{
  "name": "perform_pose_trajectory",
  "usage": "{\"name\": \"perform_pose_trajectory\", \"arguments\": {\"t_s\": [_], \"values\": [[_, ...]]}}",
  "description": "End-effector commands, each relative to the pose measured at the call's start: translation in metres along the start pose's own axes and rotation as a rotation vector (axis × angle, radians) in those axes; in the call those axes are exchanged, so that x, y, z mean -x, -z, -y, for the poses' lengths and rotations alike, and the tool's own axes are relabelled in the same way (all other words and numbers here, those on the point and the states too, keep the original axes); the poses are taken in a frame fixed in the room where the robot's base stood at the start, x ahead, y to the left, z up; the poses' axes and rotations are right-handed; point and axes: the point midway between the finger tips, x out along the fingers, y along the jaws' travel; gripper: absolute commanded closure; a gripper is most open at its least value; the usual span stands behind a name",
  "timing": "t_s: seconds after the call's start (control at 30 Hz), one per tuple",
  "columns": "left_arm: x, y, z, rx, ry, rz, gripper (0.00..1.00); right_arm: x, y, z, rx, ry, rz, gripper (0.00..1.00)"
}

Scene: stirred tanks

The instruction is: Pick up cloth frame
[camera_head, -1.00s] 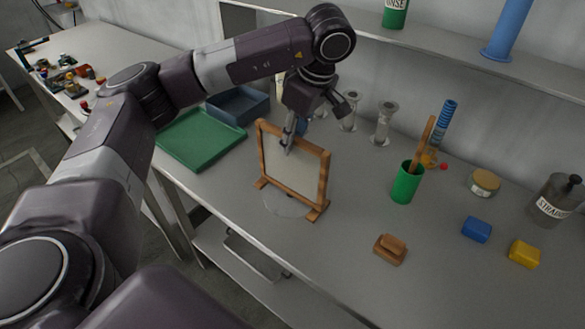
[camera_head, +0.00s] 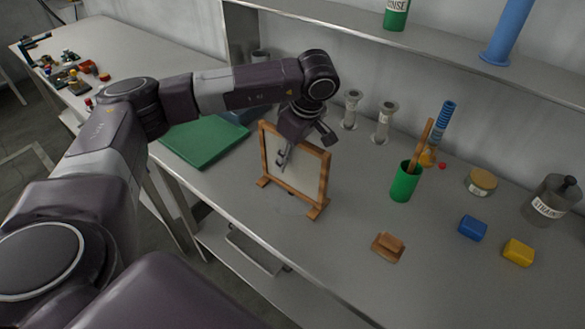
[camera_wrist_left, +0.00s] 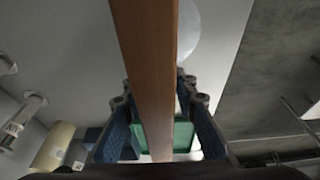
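The cloth frame (camera_head: 323,182) stands upright on the grey bench, a wooden frame on two feet with a pale cloth panel. My left gripper (camera_head: 284,157) is at the frame, fingers pointing down, overlapping its upper part in the head view. In the left wrist view, the frame's wooden bar (camera_wrist_left: 150,50) runs between the two open fingers, with a gap visible on both sides. My right gripper is not in view.
A green tray (camera_head: 203,143) lies left of the frame. A brown block (camera_head: 388,246), a green cup (camera_head: 405,184) with tools, and blue (camera_head: 473,227) and yellow (camera_head: 518,251) blocks stand to the right. Two glass-like cylinders (camera_head: 383,122) stand behind. A shelf runs along the back.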

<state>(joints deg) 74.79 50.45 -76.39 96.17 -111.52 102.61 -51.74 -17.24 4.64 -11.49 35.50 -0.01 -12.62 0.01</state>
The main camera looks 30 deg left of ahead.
Motion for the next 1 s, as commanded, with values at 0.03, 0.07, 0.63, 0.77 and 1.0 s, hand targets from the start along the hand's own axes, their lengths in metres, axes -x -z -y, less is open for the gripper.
{"name": "perform_pose_trajectory", "arguments": {"t_s": [0.03,0.07,0.63,0.77,1.0], "values": [[-0.0008,-0.0005,-0.0001,0.000,0.000,0.000,0.74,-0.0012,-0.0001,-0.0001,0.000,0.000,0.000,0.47],[-0.0012,-0.0006,-0.0001,0.000,0.000,0.000,0.74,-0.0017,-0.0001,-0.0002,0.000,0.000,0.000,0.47],[-0.0039,-0.0015,0.0000,-0.001,0.000,0.000,0.74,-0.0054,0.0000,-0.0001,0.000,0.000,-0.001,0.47],[-0.0040,-0.0015,0.0000,-0.001,0.000,0.000,0.88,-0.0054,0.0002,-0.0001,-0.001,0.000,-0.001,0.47],[-0.0040,-0.0015,0.0000,-0.001,0.000,0.000,1.00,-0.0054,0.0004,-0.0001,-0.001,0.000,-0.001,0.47]]}}
